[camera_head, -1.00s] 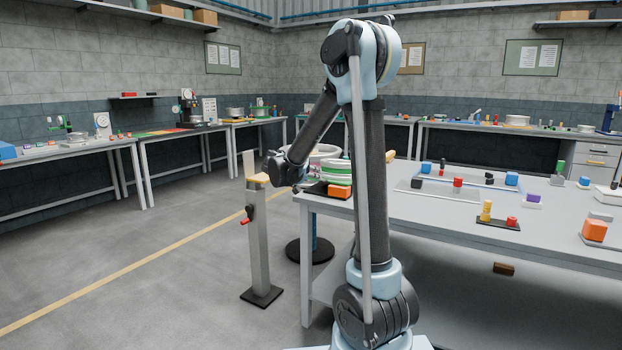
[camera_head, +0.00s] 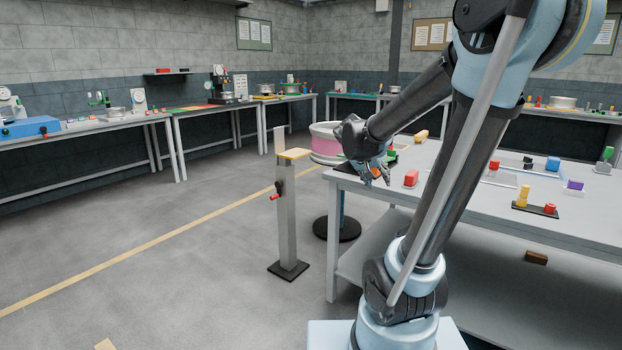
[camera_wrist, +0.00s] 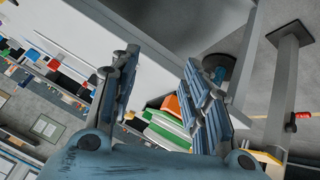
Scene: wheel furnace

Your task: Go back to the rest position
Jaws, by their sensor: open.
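My gripper (camera_head: 376,175) is above the near left corner of the grey work table (camera_head: 450,197), by the pedestal stand. In the wrist view its two fingers (camera_wrist: 160,95) stand wide apart with nothing between them. Beyond the fingers in the wrist view lie a green and white item (camera_wrist: 168,125) and an orange piece (camera_wrist: 172,103). My raised arm crosses the right half of the head view and hides part of the table.
A grey post (camera_head: 287,225) with a yellow top and red handle stands left of the table. A round pink and white wheel (camera_head: 325,143) is behind it. A red block (camera_head: 411,178) lies near the gripper. Floor at the left is clear.

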